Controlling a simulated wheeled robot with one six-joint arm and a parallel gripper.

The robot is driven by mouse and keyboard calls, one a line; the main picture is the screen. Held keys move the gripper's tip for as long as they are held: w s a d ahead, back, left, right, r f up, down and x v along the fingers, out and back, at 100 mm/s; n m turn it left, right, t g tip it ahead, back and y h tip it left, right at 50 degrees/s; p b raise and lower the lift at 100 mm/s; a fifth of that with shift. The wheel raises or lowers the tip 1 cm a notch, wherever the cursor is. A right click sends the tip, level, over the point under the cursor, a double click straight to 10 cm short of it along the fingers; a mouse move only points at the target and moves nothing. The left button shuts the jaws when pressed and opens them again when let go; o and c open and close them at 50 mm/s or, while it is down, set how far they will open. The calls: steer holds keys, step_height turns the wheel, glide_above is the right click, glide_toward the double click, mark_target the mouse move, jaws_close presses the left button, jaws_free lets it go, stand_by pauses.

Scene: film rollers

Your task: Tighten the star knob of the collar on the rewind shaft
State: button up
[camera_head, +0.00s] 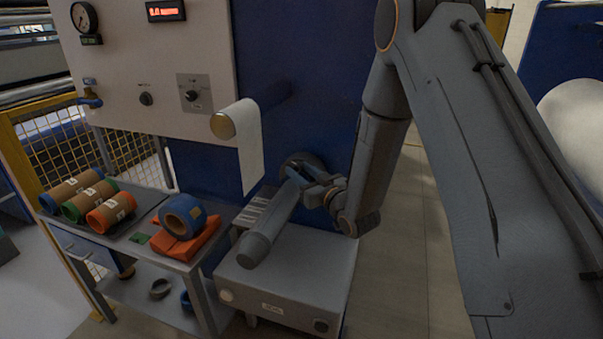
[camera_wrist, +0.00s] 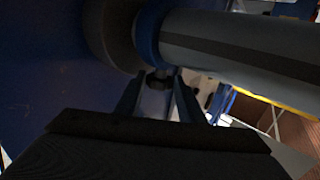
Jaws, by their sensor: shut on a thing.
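The grey rewind shaft (camera_head: 270,224) sticks out from the blue machine panel toward the lower left. It also fills the upper right of the wrist view (camera_wrist: 245,45). A blue collar (camera_wrist: 149,38) sits around the shaft near its round grey base (camera_wrist: 108,35). The small dark star knob (camera_wrist: 158,81) is below the collar, between my fingertips, mostly hidden by them. My gripper (camera_wrist: 158,90) is shut on this knob. In the head view my gripper (camera_head: 316,190) is at the shaft's right side near the base, and the knob cannot be made out.
A grey cabinet (camera_head: 290,278) stands under the shaft. A web roller (camera_head: 223,125) with hanging white film is above left. Floor at right of the panel is clear.

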steer(key=m+h, duration=0.1)
steer(key=h, duration=0.1)
steer(key=a+m+t+h+b, duration=0.1)
steer(key=m+h, duration=0.1)
steer(key=m+t+h+b, duration=0.1)
steer(key=h, duration=0.1)
steer(key=shift+s+a+m+h, duration=0.2)
steer(key=shift+a+m+h, duration=0.05)
steer(key=shift+m+h, duration=0.05)
steer(key=shift+a+m+t+h+b, duration=0.15)
steer(key=shift+m+h+b, duration=0.25)
steer(key=shift+m+h, duration=0.5)
steer(key=shift+a+m+t+h+b, duration=0.15)
steer(key=shift+m+h+b, duration=0.3)
steer(key=shift+h, duration=0.85)
steer(key=shift+d, duration=0.1)
steer(key=o, duration=0.8)
steer(key=shift+c, duration=0.2)
steer(key=s, duration=0.2)
steer(key=s+b, duration=0.1)
steer(key=s, duration=0.2)
steer(key=s+a+b, duration=0.1)
steer(key=s, duration=0.1)
steer(key=shift+s, duration=0.35)
